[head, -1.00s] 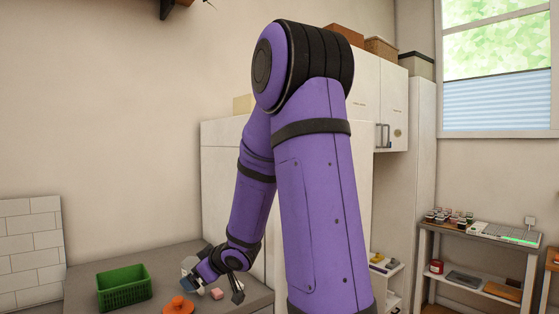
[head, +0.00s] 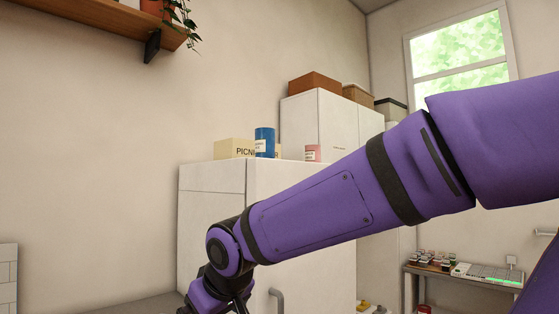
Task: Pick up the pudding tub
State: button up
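I cannot pick out the pudding tub for certain. A small pink tub with a pale label (head: 312,153) stands on top of the white cabinet (head: 212,205), its print too small to read. My purple arm crosses the head view from the right and bends down at the lower left. My gripper's fingers lie below the bottom edge of the picture, so I see neither them nor anything they may hold. The wrist is in front of the cabinet's lower part, well below the pink tub.
A blue can (head: 264,142) and a cream box marked PICN (head: 234,149) stand left of the pink tub. A wooden shelf (head: 95,20) with a hanging plant is at upper left. A grey counter (head: 140,306) shows at bottom left. A shelf unit (head: 460,277) stands at right.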

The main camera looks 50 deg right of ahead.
aim_at(264, 137)
jog(key=z, duration=1.25)
